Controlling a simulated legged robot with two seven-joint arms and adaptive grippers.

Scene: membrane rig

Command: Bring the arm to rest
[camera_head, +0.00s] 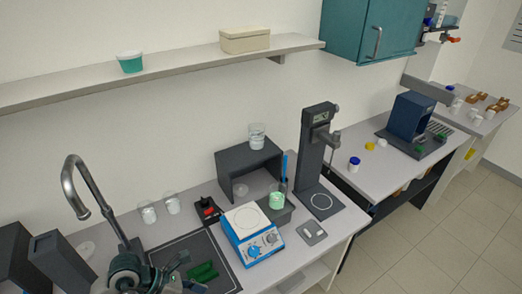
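My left arm comes in at the bottom left, partly cut off by the frame edge. Its gripper (188,272) is over the dark mat (222,266), with its two dark fingers apart. Green pieces (203,272) lie on the mat just beyond the fingertips; I cannot tell whether the fingers touch them. My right arm and gripper are not in view.
A tap (75,185) rises close behind my arm. Glass beakers (172,204), a red-and-black item (208,211), a blue hotplate (252,236), a grey housing (235,160) and a tall stand (315,150) crowd the bench. A shelf (180,70) runs above.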

